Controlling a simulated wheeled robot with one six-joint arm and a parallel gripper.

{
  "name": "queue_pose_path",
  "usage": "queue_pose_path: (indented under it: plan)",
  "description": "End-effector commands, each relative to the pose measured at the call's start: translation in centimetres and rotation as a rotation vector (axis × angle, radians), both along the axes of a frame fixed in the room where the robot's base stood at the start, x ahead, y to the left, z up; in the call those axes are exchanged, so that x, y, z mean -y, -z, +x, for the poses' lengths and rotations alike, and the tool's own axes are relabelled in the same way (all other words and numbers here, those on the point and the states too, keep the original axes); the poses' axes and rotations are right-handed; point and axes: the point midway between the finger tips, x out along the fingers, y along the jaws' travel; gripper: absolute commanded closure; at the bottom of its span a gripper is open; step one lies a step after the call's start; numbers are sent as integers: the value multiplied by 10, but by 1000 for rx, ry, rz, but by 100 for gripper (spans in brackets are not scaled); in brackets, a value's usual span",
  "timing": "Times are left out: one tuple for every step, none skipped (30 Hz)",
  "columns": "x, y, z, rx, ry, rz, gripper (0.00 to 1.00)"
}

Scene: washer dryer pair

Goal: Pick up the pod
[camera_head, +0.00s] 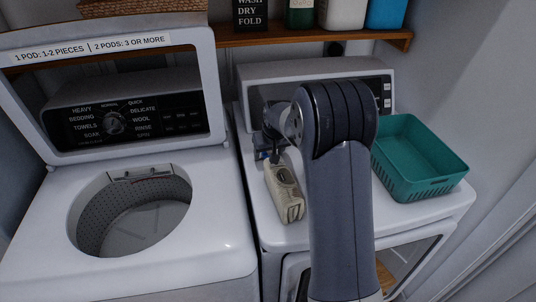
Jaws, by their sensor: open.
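I cannot make out a pod for certain. A small blue patch (262,154) shows on the dryer top by the end of my arm, too small and covered to identify. My gripper (272,148) is partly hidden behind my own arm, low over the back left of the dryer top. It is open; its fingertips are not clear, and I cannot tell whether it touches anything. A beige package (285,192) with a dark mark lies just in front of it on the dryer.
The washer (222,225) at left has its lid up and its drum open. A teal basket (420,187) sits at the right of the dryer (277,236). A wooden shelf (260,40) with bottles and a sign is above. The dryer's front left top is clear.

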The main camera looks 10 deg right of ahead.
Motion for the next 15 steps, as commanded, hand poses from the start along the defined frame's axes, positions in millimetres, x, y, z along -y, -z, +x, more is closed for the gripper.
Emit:
queue_pose_path:
  plan:
    - [0,0,0,0,0,0,36]
    - [0,0,0,0,0,0,36]
    - [0,0,0,0,0,0,39]
    - [0,0,0,0,0,0,41]
    - [0,0,0,0,0,0,44]
    - [0,0,0,0,0,0,47]
    - [0,0,0,0,0,0,49]
    - [0,0,0,0,0,0,52]
    - [0,0,0,0,0,0,55]
    - [0,0,0,0,0,0,58]
    - [0,0,0,0,0,0,60]
    - [0,0,0,-1,0,0,63]
    - [0,0,0,0,0,0,66]
    - [0,0,0,-1,0,0,68]
    - [0,0,0,-1,0,0,72]
